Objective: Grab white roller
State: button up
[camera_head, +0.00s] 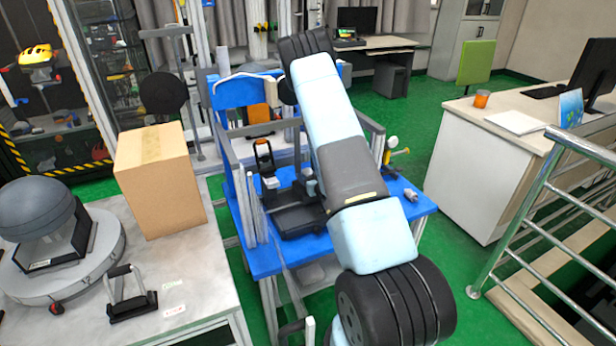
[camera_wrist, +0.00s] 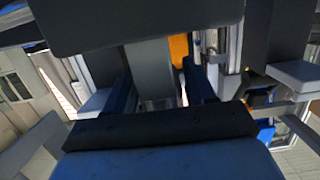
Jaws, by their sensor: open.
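A small white round piece (camera_head: 392,142) stands at the right side of the blue drop tower frame (camera_head: 262,262) in the head view, with a yellow part beside it. It may be the white roller, but it is too small to be sure. My gripper is hidden behind my arm in the head view. No held object is visible.
A cardboard box (camera_head: 160,180) stands on the grey table (camera_head: 200,262) at left, near a grey dome device (camera_head: 38,210). A metal railing (camera_head: 530,205) and white desk (camera_head: 470,170) are at right. Green floor is open between tower and desk.

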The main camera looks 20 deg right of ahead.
jog(key=shift+w+f, duration=0.1)
jog(key=shift+w, duration=0.25)
jog(key=c, duration=0.8)
